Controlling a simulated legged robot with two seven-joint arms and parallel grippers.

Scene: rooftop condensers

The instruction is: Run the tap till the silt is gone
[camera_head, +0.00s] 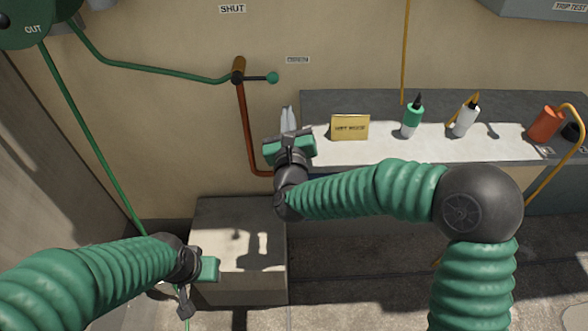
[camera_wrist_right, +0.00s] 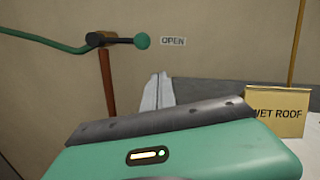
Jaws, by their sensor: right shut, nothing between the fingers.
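The tap (camera_head: 238,72) is on the wall above a copper pipe (camera_head: 248,130). Its dark lever with a green ball end (camera_head: 272,78) points right, level, towards the OPEN label (camera_head: 297,60). In the right wrist view the lever's ball (camera_wrist_right: 142,41) is beside the OPEN label (camera_wrist_right: 172,41). My right gripper (camera_head: 288,112) is shut and empty, below and slightly right of the ball, apart from it. My left gripper (camera_head: 184,305) is low at the left, near the green hose (camera_head: 97,150); whether it holds anything is unclear. No water or silt can be made out.
A SHUT label (camera_head: 232,8) is above the tap. A counter (camera_head: 330,103) at right bears a WET ROOF sign (camera_head: 350,127), a green bottle (camera_head: 412,120), a white bottle (camera_head: 466,118) and an orange container (camera_head: 545,124). A low block (camera_head: 215,225) stands below the pipe. A hose reel (camera_head: 25,20) is upper left.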

